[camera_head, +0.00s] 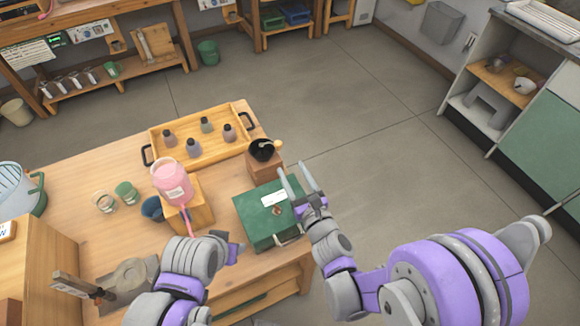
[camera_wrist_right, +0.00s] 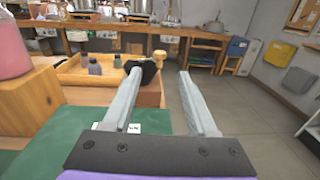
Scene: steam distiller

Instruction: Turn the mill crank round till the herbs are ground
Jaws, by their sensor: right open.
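The mill, a wooden box with a black bowl on top (camera_head: 262,152), stands at the table's right edge, by the tray's corner. Its crank ends in a pale wooden knob (camera_head: 278,145). My right gripper (camera_head: 292,168) is open and empty, just on the near right side of the mill. In the right wrist view the mill's black bowl (camera_wrist_right: 149,74) and knob (camera_wrist_right: 159,56) show beyond the fingers, with the knob between them in the picture. Any herbs inside cannot be seen. My left gripper (camera_head: 235,248) is low over the table's front; its fingers do not show clearly.
A green box (camera_head: 258,228) lies close below my right gripper. A wooden tray (camera_head: 178,134) with several small bottles is left of the mill. A pink flask (camera_head: 171,184) stands on a wooden block. Open floor (camera_head: 370,150) lies right of the table.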

